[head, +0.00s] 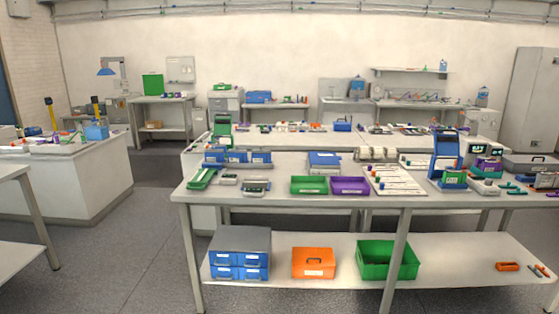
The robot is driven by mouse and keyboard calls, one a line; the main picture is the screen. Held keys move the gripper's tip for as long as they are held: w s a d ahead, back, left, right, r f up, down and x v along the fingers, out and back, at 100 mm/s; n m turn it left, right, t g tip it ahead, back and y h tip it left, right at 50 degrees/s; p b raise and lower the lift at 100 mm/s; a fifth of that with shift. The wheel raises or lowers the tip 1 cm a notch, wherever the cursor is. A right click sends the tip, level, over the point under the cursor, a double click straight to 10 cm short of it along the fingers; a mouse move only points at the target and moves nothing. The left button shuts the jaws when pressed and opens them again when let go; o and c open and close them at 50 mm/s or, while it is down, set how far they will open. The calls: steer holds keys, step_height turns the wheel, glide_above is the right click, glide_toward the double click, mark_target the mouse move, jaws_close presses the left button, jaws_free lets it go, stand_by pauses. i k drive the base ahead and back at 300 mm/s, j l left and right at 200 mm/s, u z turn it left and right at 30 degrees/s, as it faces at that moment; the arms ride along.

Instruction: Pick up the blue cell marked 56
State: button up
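No cell marked 56 can be made out; labels on small things are too small to read. Several small coloured upright pieces, which may be cells, stand on a white board (403,188) on the near workbench (285,197). One of them, at the board's left, looks blue (381,186), but I cannot read a mark on it. My gripper and arm are not in view.
A green tray (309,185) and a purple tray (350,186) lie left of the board. A blue device (446,152) stands to its right. Below are blue drawers (240,255), an orange case (313,263) and a green crate (387,260). Floor (120,240) at left is clear.

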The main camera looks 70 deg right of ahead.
mark_target(210, 157)
steer(key=z, duration=2)
